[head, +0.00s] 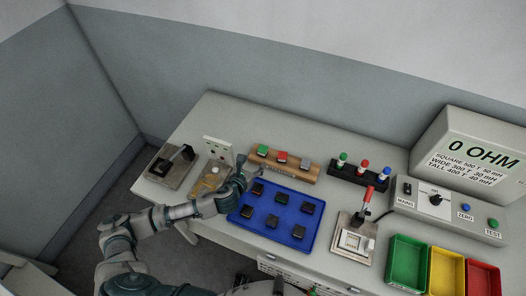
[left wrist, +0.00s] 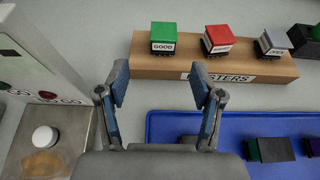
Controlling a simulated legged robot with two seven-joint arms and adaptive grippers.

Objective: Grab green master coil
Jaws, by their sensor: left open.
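The green master coil (left wrist: 164,34), a block with a green top and a label reading GOOD, sits at the left end of the wooden masters rack (left wrist: 230,70). In the head view the green coil (head: 263,149) is at the rack's far left. My left gripper (left wrist: 161,86) is open and empty; its two fingers point toward the rack, with the green coil ahead of the gap between them, apart from it. In the head view my left gripper (head: 243,168) is just in front of the rack's left end. My right gripper is not in view.
Red (head: 282,157) and grey (head: 305,163) coils share the rack. A blue tray (head: 245,231) with several dark coils lies in front. A fixture with a white knob (left wrist: 44,137) stands left. A lever press (head: 353,240), meter box and coloured bins (head: 405,282) are right.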

